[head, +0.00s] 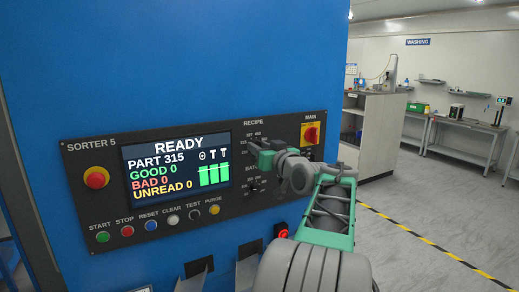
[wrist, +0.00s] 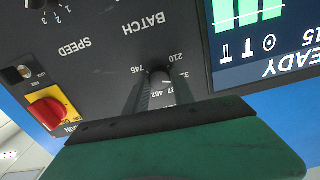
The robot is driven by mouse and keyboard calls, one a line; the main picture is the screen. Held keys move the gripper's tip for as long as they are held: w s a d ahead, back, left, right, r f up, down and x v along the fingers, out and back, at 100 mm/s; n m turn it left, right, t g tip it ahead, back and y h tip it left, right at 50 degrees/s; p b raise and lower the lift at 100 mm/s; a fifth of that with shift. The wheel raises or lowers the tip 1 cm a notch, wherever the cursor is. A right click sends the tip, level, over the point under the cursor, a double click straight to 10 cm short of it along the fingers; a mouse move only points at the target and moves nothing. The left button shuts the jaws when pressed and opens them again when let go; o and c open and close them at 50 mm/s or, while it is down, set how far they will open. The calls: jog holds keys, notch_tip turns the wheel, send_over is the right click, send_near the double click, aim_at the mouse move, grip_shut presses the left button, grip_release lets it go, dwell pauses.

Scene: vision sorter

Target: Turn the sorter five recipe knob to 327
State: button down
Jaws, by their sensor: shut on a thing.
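The SORTER 5 panel (head: 75,200) stands upright on a blue cabinet, with a screen (head: 178,166) reading READY, PART 315, and GOOD, BAD and UNREAD all at 0. My gripper (head: 255,148) is at the dial under the RECIPE label and hides most of its knob. In the wrist view, which is upside down, the dark fingers of my gripper (wrist: 156,88) are shut on the recipe knob (wrist: 159,74). The knob's pointer direction cannot be told.
A BATCH knob (head: 253,187) sits just below my gripper. A red and yellow MAIN switch (head: 311,134) is to the right, a red stop button (head: 96,178) to the left. Several small buttons line the panel's bottom. Open floor (head: 430,210) lies right, beyond my arm.

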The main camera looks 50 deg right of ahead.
jog(key=shift+m+b, duration=0.35)
jog(key=shift+m, duration=4.15)
jog(key=c, duration=1.1)
grip_release()
jog(key=shift+o, duration=0.2)
jog(key=b+v, duration=0.3)
jog(key=v, duration=0.5)
